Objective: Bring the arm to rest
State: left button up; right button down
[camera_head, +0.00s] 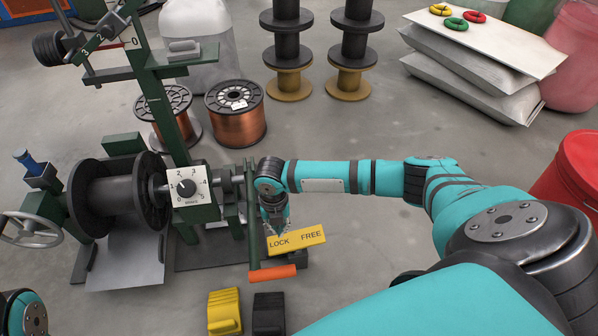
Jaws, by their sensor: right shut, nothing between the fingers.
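My right arm (330,176) reaches in from the right, teal with dark joints. My right gripper (279,228) points down at its end, shut and empty, over the left part of the yellow plate (308,238) marked LOCK and FREE. I cannot tell whether the fingertips touch the plate. An orange-handled lever (272,273) lies just below the gripper. A small part of my left arm (22,312) shows at the bottom left corner; my left gripper is out of view.
The green winding machine (152,92) with an empty dark spool (115,197) and a numbered dial (192,190) stands left. Copper spools (236,122) stand behind. Yellow (224,312) and black (268,314) pedals sit in front. Sacks (470,80) and a red drum (575,170) are right.

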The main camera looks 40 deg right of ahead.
jog(key=shift+r, duration=0.25)
jog(key=shift+a, duration=0.1)
dwell(0.3)
